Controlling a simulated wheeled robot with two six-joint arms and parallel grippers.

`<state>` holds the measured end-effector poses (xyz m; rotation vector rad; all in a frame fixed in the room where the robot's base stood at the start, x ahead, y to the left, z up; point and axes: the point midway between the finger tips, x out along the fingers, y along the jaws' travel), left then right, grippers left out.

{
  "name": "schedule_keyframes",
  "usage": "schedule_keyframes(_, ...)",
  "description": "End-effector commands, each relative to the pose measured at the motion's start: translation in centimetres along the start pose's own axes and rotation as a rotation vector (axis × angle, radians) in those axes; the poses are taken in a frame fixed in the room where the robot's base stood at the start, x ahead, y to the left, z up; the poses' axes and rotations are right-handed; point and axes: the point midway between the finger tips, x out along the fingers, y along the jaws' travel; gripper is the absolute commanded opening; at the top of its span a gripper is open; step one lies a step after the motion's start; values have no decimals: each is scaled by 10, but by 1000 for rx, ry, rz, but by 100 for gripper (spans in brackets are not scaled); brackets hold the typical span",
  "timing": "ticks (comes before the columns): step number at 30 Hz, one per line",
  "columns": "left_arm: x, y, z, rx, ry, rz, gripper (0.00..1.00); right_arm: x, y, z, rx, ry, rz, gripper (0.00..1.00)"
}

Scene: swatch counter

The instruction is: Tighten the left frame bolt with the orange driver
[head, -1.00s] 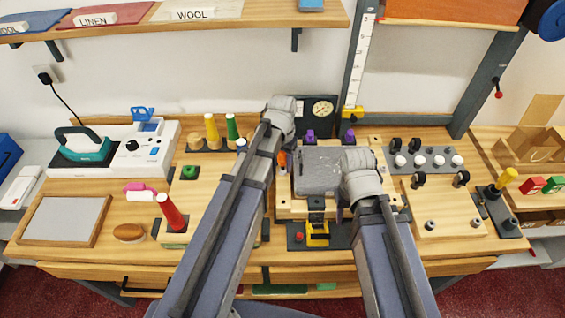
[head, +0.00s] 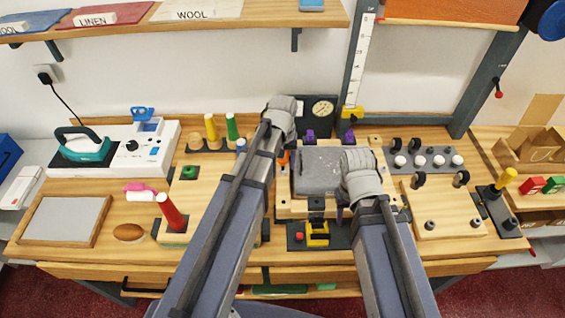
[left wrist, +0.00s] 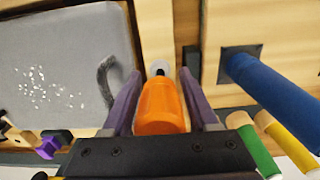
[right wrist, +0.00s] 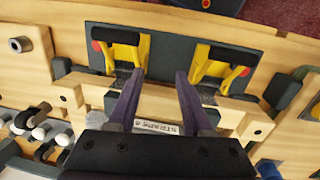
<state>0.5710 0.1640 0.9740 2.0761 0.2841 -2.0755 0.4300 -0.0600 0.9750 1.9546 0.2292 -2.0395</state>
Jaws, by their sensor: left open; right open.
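The orange driver (left wrist: 160,108) stands between the two purple fingers of my left gripper (left wrist: 162,100), which are open, with a gap on each side of the handle. Its dark tip points toward a small pale round part on the wooden frame (left wrist: 155,25); I cannot tell whether this is the left bolt or whether they touch. In the head view only a bit of the orange driver (head: 284,158) shows beside my left wrist. My right gripper (right wrist: 160,85) is open and empty above the front of the frame, near two yellow clamps with black handles (right wrist: 128,55) (right wrist: 217,62).
A grey slab (head: 318,172) lies on the frame between my arms. A blue peg (left wrist: 270,88) stands close to my left gripper, with green and yellow pegs (head: 210,127) behind.

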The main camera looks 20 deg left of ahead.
Motion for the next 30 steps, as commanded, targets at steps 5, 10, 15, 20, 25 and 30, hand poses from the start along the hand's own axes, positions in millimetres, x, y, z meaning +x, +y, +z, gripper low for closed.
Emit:
schedule_keyframes(5, 0, 1, -1, -252, 1, 1, 61, 0, 0, 0, 0, 0, 0, 50)
schedule_keyframes(10, 0, 2, -1, -496, 1, 1, 61, 0, 0, 0, 0, 0, 0, 50)
schedule_keyframes(15, 0, 2, -1, -686, 1, 1, 61, 0, 0, 0, 0, 0, 0, 50)
schedule_keyframes(20, 0, 2, -1, -748, 0, 0, 61, 0, 0, 0, 0, 0, 0, 50)
schedule_keyframes(25, 0, 2, -1, -748, 0, 0, 61, 0, 0, 0, 0, 0, 0, 50)
schedule_keyframes(30, 0, 2, -1, -747, 0, 0, 43, 0, 0, 0, 0, 0, 0, 50)
